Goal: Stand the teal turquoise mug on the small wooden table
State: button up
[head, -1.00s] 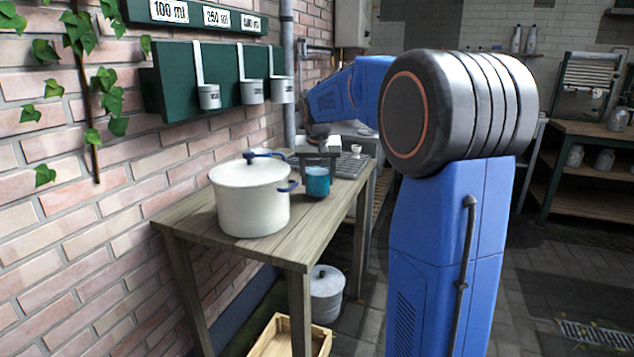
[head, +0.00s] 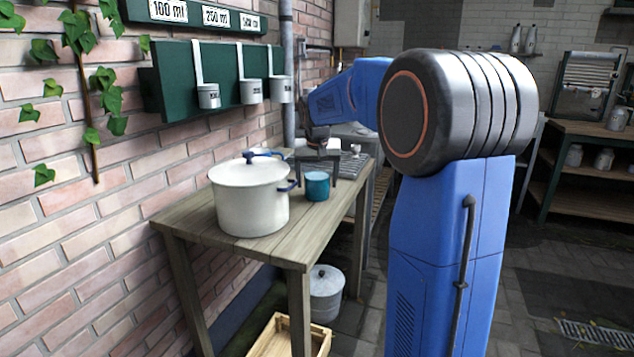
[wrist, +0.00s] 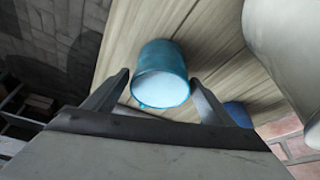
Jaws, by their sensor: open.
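The teal turquoise mug (head: 317,187) stands upright on the small wooden table (head: 262,246), to the right of a white pot. In the wrist view the mug (wrist: 162,72) shows its pale inside toward the camera, with wooden planks behind it. My gripper (head: 319,168) is just behind and above the mug in the head view. The mug's handle is not clearly visible.
The large white pot (head: 252,200) with a blue knob stands close by on the left. Measuring cups (head: 250,91) hang from a green rack on the brick wall. A lidded metal pot (head: 326,292) and a wooden crate (head: 288,340) are below the table. The table's front part is clear.

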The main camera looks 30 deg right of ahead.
jog(key=v, duration=1.1)
jog(key=shift+r, duration=0.25)
jog(key=shift+s, duration=0.2)
